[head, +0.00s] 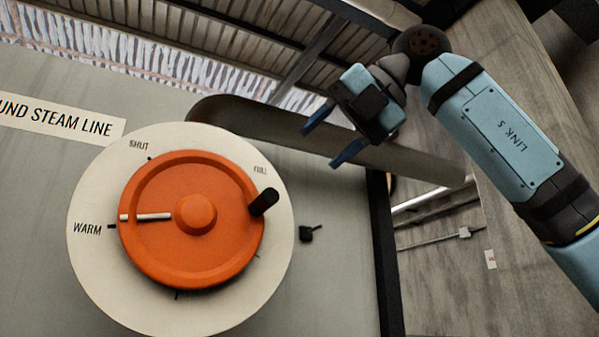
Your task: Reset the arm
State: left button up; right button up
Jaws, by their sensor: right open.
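My right arm comes in from the right in the head view. Its gripper (320,143) is open, with its two blue fingers apart and nothing between them. It is above and to the right of an orange dial wheel (160,255) and apart from it. The wheel is on a round cream plate (95,280) marked SHUT, FULL and WARM. The wheel's white pointer line (146,217) points left, near the WARM mark. A black handle knob (263,202) stands out on the wheel's right side. My left gripper is not in view.
A grey panel (335,270) carries the plate and a label (62,118) reading "UND STEAM LINE". A small black knob (308,233) sits right of the plate. A dark pipe (240,113) runs behind my gripper. A wooden wall (530,290) is at the right.

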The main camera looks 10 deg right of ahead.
jog(key=shift+s+d+r, duration=0.4)
jog(key=shift+d+r, duration=0.05)
dwell(0.5)
